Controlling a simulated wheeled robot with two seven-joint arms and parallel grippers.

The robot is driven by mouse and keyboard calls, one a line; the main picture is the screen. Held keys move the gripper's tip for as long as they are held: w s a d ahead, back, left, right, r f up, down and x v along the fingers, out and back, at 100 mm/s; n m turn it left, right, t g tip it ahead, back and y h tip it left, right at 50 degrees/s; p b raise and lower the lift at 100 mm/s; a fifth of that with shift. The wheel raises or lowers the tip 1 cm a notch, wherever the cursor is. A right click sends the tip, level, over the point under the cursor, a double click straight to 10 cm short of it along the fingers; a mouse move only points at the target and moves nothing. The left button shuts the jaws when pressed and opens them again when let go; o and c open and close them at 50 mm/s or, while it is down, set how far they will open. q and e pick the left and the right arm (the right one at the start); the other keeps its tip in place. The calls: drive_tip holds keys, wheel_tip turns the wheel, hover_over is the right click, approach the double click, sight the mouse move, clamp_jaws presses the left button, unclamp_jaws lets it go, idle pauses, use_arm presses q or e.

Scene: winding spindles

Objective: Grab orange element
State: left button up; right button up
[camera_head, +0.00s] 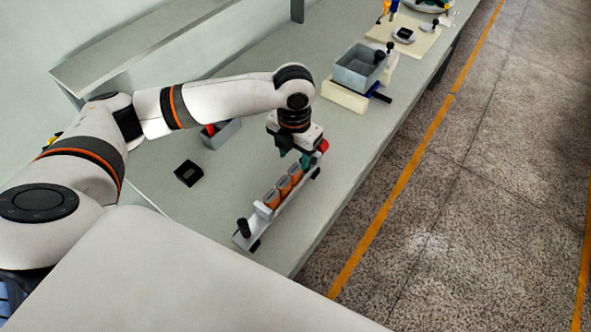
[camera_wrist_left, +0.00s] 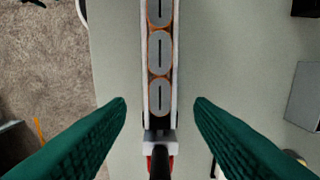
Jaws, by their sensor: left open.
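Three orange elements with grey slotted tops stand in a row in a narrow light-grey holder (camera_head: 259,217): a near one (camera_head: 271,199), a middle one (camera_head: 284,186) and a far one (camera_head: 296,174). My left gripper (camera_head: 293,157) is open and empty, pointing down above the far end of the holder. In the left wrist view the row runs between and ahead of the green fingers (camera_wrist_left: 160,103). The middle element (camera_wrist_left: 160,52) and the one closest to the fingers (camera_wrist_left: 159,96) show there; the third is cut by the top edge. My right gripper is out of view.
A black knob (camera_head: 243,227) stands at the holder's near end and a red one (camera_head: 323,146) at its far end. A black square piece (camera_head: 188,173) and a grey bin (camera_head: 225,134) lie left. Another grey box (camera_head: 352,72) is farther back. The table's right edge is close.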

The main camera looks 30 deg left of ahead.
sight(295, 169)
use_arm(q)
drive_tip(key=shift+f, duration=0.8)
drive_tip(key=shift+f+p, duration=0.3)
wheel_tip(295, 169, down, 4)
drive_tip(key=shift+r+p, duration=0.2)
drive_tip(key=shift+p, duration=0.45)
drive_tip(key=shift+w+f, duration=0.1)
drive_tip(key=shift+f, duration=0.45)
clamp_jaws()
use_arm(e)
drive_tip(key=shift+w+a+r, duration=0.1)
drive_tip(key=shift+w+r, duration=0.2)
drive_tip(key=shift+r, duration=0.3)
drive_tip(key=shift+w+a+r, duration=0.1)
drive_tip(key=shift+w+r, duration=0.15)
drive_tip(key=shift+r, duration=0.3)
